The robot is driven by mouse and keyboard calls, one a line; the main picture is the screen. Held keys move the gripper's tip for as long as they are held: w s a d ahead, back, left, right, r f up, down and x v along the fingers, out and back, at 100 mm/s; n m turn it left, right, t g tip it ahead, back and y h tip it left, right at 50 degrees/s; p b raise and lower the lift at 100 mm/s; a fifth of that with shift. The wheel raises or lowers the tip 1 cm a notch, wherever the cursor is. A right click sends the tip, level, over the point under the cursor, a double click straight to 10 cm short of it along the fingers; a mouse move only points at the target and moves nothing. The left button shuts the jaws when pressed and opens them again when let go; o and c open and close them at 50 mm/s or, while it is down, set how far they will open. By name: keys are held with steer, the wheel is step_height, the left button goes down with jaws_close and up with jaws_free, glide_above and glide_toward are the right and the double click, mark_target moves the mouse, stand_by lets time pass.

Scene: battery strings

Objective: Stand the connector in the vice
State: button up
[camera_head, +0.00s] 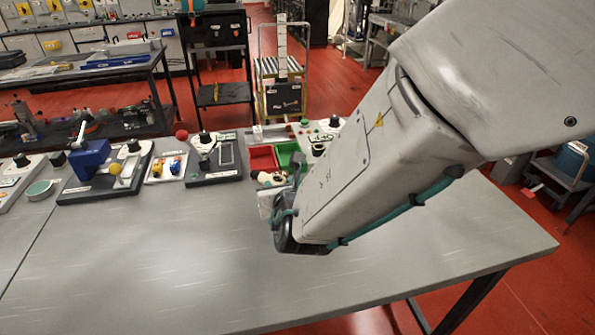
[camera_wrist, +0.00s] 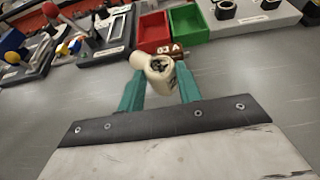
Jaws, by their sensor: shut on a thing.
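My gripper (camera_wrist: 160,85) has teal fingers shut on a cream connector (camera_wrist: 160,68) with a round, dark-cored opening. Its cream body also shows in the head view (camera_head: 268,178), held above the table beside my arm. A brown piece labelled "03 A" (camera_wrist: 180,50) shows just behind it; whether it is joined to the connector is unclear. I cannot tell surely which fixture is the vice. A blue fixture (camera_head: 88,158) with a lever and yellow ball stands at the left on a dark base. A dark-based fixture (camera_head: 215,162) with a red ball stands nearer the connector.
A red bin (camera_head: 262,158) and a green bin (camera_head: 289,153) stand behind my gripper. A small white tray (camera_head: 166,168) with yellow and blue parts sits between the two fixtures. The grey table's front (camera_head: 150,265) is clear. Its right edge is beyond my arm.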

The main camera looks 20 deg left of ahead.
steer(key=shift+w+f, duration=0.1)
steer(key=shift+f, duration=1.6)
steer(key=shift+f, duration=0.2)
steer(key=o, duration=1.1)
steer(key=shift+c, duration=0.2)
steer(key=shift+r, duration=0.2)
steer(key=v, duration=1.2)
